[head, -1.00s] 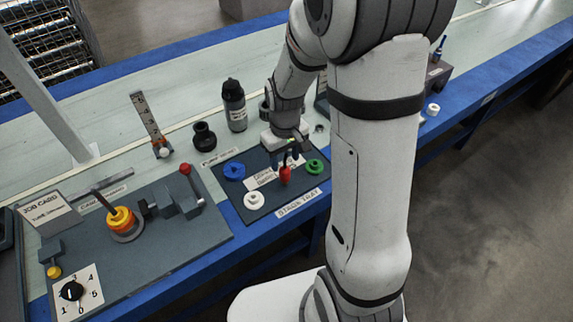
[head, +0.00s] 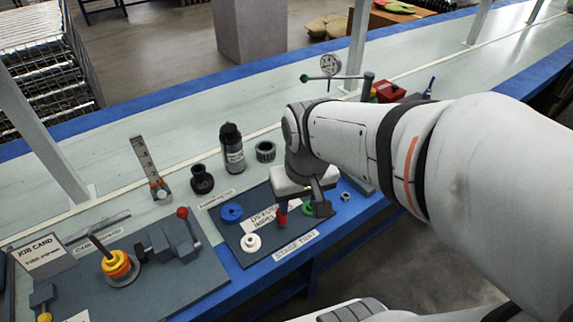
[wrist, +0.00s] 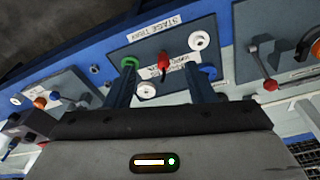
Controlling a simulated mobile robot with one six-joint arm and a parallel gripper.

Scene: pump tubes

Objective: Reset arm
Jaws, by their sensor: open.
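My gripper (wrist: 162,88) is open and empty in the wrist view, its two dark fingers apart above the stage tray. In the head view my gripper (head: 300,205) hangs over the right part of the stage tray (head: 249,255), partly covering it. On the tray are a blue ring (head: 232,213), a white ring (head: 251,243), a red piece (head: 281,215) and a green ring (head: 308,209) half hidden by my gripper. In the wrist view the red piece (wrist: 163,64) lies between the finger lines, on the tray.
Left of the tray, a board holds yellow and orange rings on a peg (head: 116,264) and a red-knobbed lever (head: 183,213). A black bottle (head: 231,148), a black cup (head: 202,180) and an upright gauge (head: 150,168) stand behind. A dial indicator (head: 330,66) stands farther back.

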